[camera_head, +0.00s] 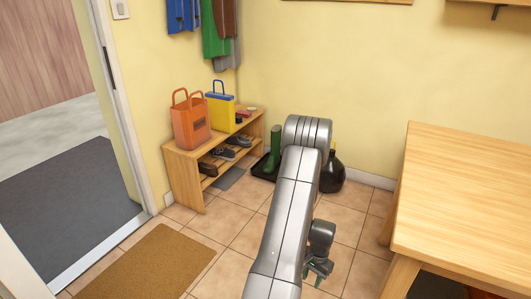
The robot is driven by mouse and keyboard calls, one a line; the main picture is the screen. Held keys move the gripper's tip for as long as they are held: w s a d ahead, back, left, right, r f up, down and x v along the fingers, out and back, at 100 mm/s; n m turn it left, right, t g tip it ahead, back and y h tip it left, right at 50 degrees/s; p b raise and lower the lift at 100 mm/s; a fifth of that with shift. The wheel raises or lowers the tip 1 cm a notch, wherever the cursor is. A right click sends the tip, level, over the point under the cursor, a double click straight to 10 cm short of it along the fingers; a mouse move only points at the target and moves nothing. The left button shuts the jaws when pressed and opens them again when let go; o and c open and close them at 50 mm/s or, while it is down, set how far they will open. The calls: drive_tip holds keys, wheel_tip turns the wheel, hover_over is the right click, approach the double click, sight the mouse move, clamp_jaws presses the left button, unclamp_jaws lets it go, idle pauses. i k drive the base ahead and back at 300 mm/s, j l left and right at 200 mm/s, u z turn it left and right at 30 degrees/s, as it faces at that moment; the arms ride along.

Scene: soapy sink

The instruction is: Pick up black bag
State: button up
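A black bag (332,177) with a narrow gathered top sits on the tiled floor against the back wall. My arm crosses in front of it and hides its left part. My gripper (313,277) points down over the tiles, nearer to me than the bag and well apart from it. Its two green-tipped fingers look spread, with nothing seen between them.
A wooden shoe bench (187,176) holds an orange bag (190,127), a yellow and blue bag (220,112) and shoes. A green boot (274,148) stands on a dark tray. A wooden table (470,190) fills the right.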

sight(333, 176)
drive_tip(key=i+z, duration=0.15)
drive_tip(key=i, duration=0.5)
drive_tip(key=i+j+z, duration=0.1)
drive_tip(key=i, duration=0.55)
drive_tip(key=i+j+z, duration=0.15)
drive_tip(key=i, duration=0.5)
drive_tip(key=i+l+z, duration=0.15)
drive_tip(key=i+z, duration=0.15)
drive_tip(key=i, duration=0.55)
drive_tip(key=i+z, duration=0.25)
drive_tip(key=i, duration=0.6)
drive_tip(key=i+u, duration=0.3)
drive_tip(key=k, duration=0.1)
